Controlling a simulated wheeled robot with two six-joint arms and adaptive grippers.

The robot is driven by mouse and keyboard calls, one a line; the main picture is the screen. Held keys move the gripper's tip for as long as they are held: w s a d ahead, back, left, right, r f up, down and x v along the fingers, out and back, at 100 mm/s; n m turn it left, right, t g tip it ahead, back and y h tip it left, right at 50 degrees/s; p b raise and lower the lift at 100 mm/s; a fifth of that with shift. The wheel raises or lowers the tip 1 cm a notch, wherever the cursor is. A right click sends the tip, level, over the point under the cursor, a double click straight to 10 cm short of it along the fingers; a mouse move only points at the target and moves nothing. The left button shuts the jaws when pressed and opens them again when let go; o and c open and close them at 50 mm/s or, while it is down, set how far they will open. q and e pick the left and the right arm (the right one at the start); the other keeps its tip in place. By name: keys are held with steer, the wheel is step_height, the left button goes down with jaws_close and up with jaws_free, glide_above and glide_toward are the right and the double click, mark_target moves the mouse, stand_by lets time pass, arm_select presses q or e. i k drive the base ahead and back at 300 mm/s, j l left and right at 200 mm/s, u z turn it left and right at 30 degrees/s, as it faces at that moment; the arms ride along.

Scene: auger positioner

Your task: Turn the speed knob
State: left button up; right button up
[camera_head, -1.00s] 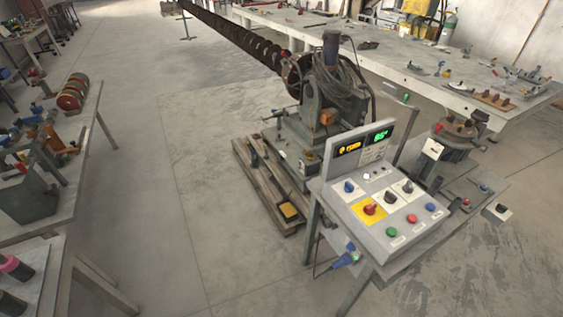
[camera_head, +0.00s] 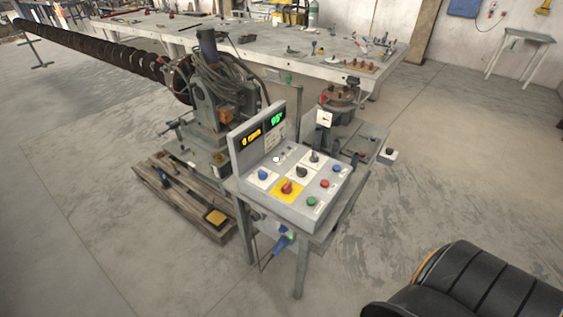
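The grey control panel (camera_head: 255,193) stands on a metal stand in the middle of the view. It carries a blue knob (camera_head: 263,175), a black knob (camera_head: 302,172), another black knob (camera_head: 314,157) and a red knob (camera_head: 287,187) on a yellow plate. The labels are too small to read, so I cannot tell which is the speed knob. A green button (camera_head: 311,202), a red button (camera_head: 324,184) and a blue button (camera_head: 336,169) line the right side. An orange display (camera_head: 251,138) and a green display (camera_head: 278,119) are lit. Neither gripper is in view.
The auger machine (camera_head: 205,105) sits on a wooden pallet (camera_head: 165,200) behind the panel. A long workbench (camera_head: 250,50) runs along the back. A dark ribbed shape, perhaps part of my arm, fills the lower right corner. The floor (camera_head: 440,170) at right is clear.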

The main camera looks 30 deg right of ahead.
mark_target(313, 158)
steer(key=z, duration=1.3)
